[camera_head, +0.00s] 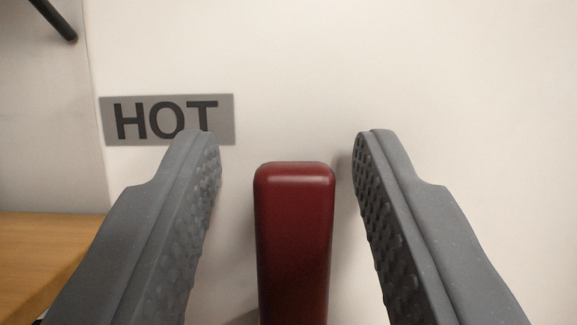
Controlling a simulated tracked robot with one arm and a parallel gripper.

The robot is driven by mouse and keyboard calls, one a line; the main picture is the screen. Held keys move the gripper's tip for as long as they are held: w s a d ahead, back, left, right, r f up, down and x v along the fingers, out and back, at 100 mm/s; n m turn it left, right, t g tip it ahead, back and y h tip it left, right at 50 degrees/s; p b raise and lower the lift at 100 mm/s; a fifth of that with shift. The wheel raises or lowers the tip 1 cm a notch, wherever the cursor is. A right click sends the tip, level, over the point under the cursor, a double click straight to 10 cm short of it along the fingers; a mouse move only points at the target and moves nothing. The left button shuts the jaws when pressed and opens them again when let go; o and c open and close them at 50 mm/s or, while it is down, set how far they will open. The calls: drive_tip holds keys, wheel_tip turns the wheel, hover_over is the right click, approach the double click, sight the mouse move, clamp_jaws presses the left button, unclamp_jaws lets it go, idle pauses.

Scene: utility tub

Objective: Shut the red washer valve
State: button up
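The red washer valve handle (294,235) is a dark red bar with a rounded end, standing upright in the picture at lower centre. Its lower part runs out of the bottom of the view. My gripper (287,150) is open, with one grey textured finger on each side of the handle. A gap shows between the handle and each finger, and the gap on the right looks smaller near the tip. The valve body and pipe are not clearly visible.
A grey label reading HOT (168,119) is on the white wall (450,80), partly covered by the left finger. A wooden surface (40,255) is at lower left. A black rod (55,20) shows at upper left. The upper right wall is bare.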

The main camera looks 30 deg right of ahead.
clamp_jaws()
drive_tip(key=shift+a, duration=0.25)
drive_tip(key=shift+d, duration=0.15)
